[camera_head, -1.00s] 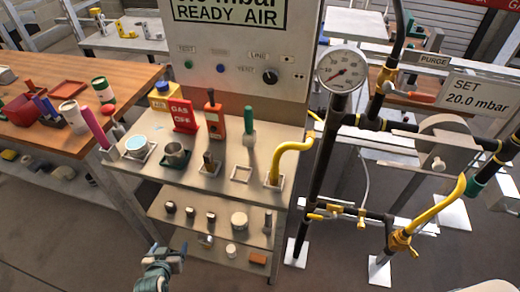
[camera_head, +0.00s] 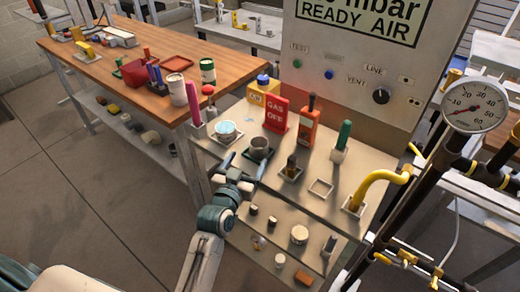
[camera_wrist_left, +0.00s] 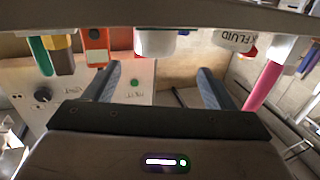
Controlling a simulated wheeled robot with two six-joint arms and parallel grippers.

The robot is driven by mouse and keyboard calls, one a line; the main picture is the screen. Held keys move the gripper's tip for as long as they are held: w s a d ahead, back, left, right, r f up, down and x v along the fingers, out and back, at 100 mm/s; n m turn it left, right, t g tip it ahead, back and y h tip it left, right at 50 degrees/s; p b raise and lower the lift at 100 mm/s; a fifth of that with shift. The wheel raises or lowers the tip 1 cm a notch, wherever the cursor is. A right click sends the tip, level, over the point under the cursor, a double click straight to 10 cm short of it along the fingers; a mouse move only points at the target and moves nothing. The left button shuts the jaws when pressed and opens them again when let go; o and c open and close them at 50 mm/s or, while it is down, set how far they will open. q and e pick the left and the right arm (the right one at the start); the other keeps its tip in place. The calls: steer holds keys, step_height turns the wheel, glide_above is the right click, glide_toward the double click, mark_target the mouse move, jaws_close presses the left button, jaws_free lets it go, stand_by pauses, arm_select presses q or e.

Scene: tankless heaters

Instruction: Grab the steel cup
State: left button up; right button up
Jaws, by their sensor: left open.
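The steel cup (camera_head: 259,148) stands upright in a dark square holder on the grey bench top, in the head view. My left gripper (camera_head: 245,168) is open, its two fingers spread just in front of the cup on the near side. I see no cup between the fingers. The left wrist view shows the same open fingers (camera_wrist_left: 161,85) with empty space between them. I cannot clearly make out the steel cup there. My right gripper is not in view.
A white cup with blue contents (camera_head: 226,131) stands close left of the steel cup. A black-handled tool (camera_head: 291,169) stands to its right, and a red GAS OFF sign (camera_head: 276,115) behind. A yellow pipe (camera_head: 372,187) curves at the right. A lower shelf (camera_head: 277,235) holds small parts.

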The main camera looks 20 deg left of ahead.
mark_target(254, 149)
arm_select(q)
steer(key=w, duration=0.3)
steer(key=shift+w+d+p, duration=0.1)
steer(key=shift+w+p, duration=0.2)
steer(key=shift+w, duration=0.1)
steer(key=w+p, duration=0.1)
steer(key=w, duration=0.1)
steer(key=w+d, duration=0.1)
steer(key=w, duration=0.1)
steer(key=shift+w+r+p, duration=0.15)
steer(key=shift+w+p, duration=0.2)
steer(key=shift+p, duration=0.05)
steer(key=shift+w, duration=0.4)
steer(key=shift+s, duration=0.1)
steer(key=shift+c, duration=0.3)
steer(key=c, duration=1.2)
